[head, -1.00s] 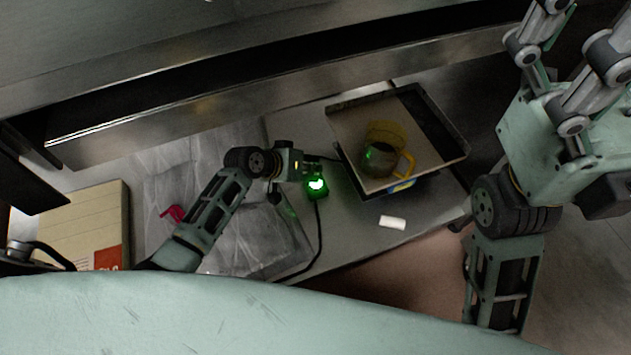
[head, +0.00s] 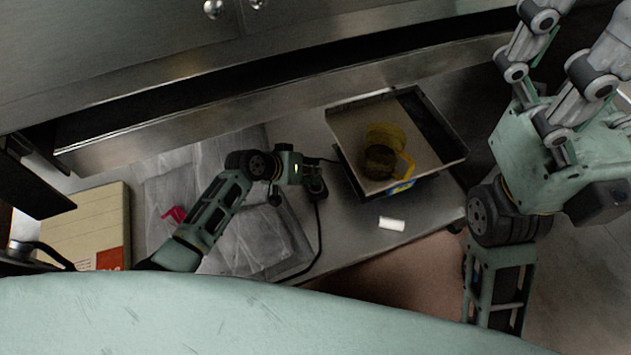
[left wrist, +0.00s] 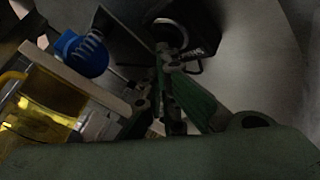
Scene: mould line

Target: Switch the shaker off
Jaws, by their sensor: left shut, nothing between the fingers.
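The shaker is a unit with a tan tray (head: 348,128) on top, and a yellow mug (head: 404,165) stands on the tray. To its left, a small dark switch box (head: 317,193) with a black cable lies on the grey surface, and no green light shows on it now. My left gripper (head: 314,172) is shut and empty, right at the switch box and partly covering it; I cannot tell whether they touch. In the left wrist view, the mug (left wrist: 45,100) shows at the left. My right gripper (head: 560,80) is at the upper right, its fingertips cut off by the frame edge.
A small white block (head: 391,223) lies in front of the shaker. Clear plastic sheeting (head: 175,190) with a pink-red item (head: 174,214) lies left of the switch, beside a beige box (head: 88,222). A metal ledge (head: 250,110) runs behind.

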